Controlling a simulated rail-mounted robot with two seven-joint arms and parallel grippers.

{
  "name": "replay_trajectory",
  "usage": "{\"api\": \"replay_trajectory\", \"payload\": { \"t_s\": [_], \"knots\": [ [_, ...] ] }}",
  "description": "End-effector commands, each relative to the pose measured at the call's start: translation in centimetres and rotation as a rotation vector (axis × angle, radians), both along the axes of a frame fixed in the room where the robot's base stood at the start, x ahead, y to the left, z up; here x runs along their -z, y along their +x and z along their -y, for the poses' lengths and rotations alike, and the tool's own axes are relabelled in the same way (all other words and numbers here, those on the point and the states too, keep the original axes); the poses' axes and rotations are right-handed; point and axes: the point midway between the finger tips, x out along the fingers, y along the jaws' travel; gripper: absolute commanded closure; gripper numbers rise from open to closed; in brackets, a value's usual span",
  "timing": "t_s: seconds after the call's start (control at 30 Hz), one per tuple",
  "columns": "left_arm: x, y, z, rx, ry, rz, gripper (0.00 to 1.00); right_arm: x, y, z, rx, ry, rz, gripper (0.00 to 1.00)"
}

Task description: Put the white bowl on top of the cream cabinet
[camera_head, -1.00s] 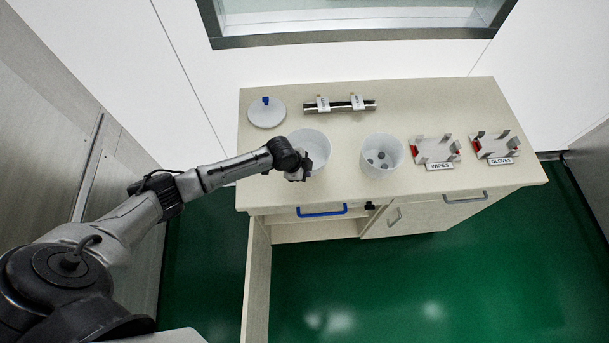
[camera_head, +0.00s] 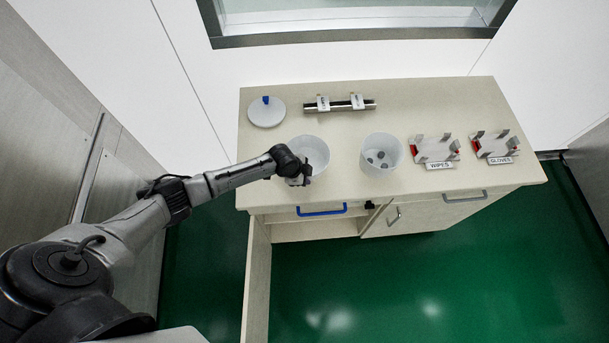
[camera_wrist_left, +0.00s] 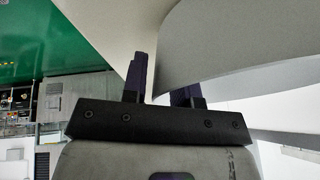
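The white bowl (camera_head: 312,150) is over the front left part of the cream cabinet's top (camera_head: 365,210), upright as far as I can see. I cannot tell whether its base touches the top. My left gripper (camera_head: 302,180) is at the bowl's near rim. In the left wrist view the two dark fingers (camera_wrist_left: 160,85) stand on either side of the bowl's wall (camera_wrist_left: 230,50), and the wall partly hides one finger. The gripper looks shut on that wall. My right gripper is not in view.
A white bucket (camera_head: 371,165) with several round pieces stands right of the bowl. Behind are a white lid (camera_head: 267,112) with a blue knob and a metal bar (camera_head: 340,105). WIPES (camera_head: 436,150) and GLOVES (camera_head: 494,147) holders stand at right. A blue handle (camera_head: 321,211) is on the front.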

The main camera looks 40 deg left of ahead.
Motion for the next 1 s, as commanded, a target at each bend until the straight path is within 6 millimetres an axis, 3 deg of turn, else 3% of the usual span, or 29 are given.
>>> {"api": "replay_trajectory", "payload": {
  "t_s": [0.27,0.43,1.0],
  "knots": [
    [-0.1,0.0,0.0,0.000,0.000,0.000,0.70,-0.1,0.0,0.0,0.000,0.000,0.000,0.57],
    [-1.2,-0.4,-0.3,0.000,0.000,0.000,0.70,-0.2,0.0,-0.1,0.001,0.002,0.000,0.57],
    [-9.5,-3.5,-2.5,0.001,0.000,0.000,0.70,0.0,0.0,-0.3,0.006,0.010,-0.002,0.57]
  ]
}}
